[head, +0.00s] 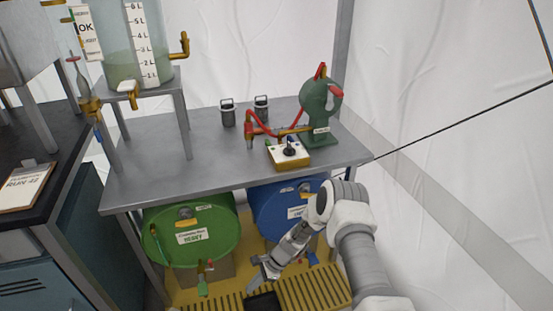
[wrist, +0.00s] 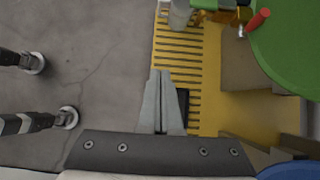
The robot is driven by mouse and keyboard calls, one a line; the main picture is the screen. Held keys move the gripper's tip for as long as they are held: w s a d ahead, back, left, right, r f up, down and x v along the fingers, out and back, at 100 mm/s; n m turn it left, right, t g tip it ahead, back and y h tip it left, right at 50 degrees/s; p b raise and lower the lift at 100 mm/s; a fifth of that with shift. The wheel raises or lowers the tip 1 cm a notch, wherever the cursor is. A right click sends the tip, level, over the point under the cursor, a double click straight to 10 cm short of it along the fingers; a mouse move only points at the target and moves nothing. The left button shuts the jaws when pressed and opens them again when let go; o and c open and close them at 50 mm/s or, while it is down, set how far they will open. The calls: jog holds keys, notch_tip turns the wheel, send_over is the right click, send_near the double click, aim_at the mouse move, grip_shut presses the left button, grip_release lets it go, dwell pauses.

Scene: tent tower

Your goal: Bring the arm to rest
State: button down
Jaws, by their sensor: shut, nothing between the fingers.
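My arm reaches in from the lower right in the head view. My gripper (head: 262,278) hangs low in front of the blue drum (head: 268,207), above the yellow slatted platform (head: 325,287). In the wrist view my gripper (wrist: 158,80) has its two fingers together with nothing between them, pointing over the platform (wrist: 178,60). The arm covers part of the blue drum and of the platform. I cannot tell the exact gap between the fingers and the platform.
A grey metal table (head: 150,150) stands above the drums, with a green pump-like device (head: 315,110) and a yellow switch box (head: 288,155) on it. A green drum (head: 215,245) lies left of the blue one. A clipboard (head: 27,185) lies on the dark left bench.

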jog(key=w+d+r+n+t+h, duration=0.1)
jog(key=d+r+n, duration=0.2)
jog(key=r, duration=0.9)
jog(key=d+r+n+t+h, duration=0.1)
jog(key=d+r+n, duration=0.15)
jog(key=r, duration=0.85)
jog(key=w+d+r+n+t+h, duration=0.1)
jog(key=d+r+n, duration=0.25)
jog(key=r, duration=0.85)
jog(key=s+d+r+n+t+h, duration=0.1)
jog(key=s+d+r, duration=0.3)
jog(key=s+r, duration=0.3)
jog(key=s+d+r+n+t+h, duration=0.1)
jog(key=s+d+r+n, duration=0.2)
jog(key=r, duration=0.5)
jog(key=s+d+r+n+t+h, duration=0.1)
jog(key=s+d+r, duration=0.15)
jog(key=s, duration=0.55)
jog(key=s+d+r+t+h, duration=0.15)
jog(key=s+d, duration=0.25)
jog(key=s, duration=0.4)
notch_tip(320, 180, up, 22)
jog(key=p, duration=2.1)
jog(key=shift+w+a+r+p, duration=0.15)
jog(key=shift+w+a+p, duration=0.1)
jog(key=shift+p, duration=0.1)
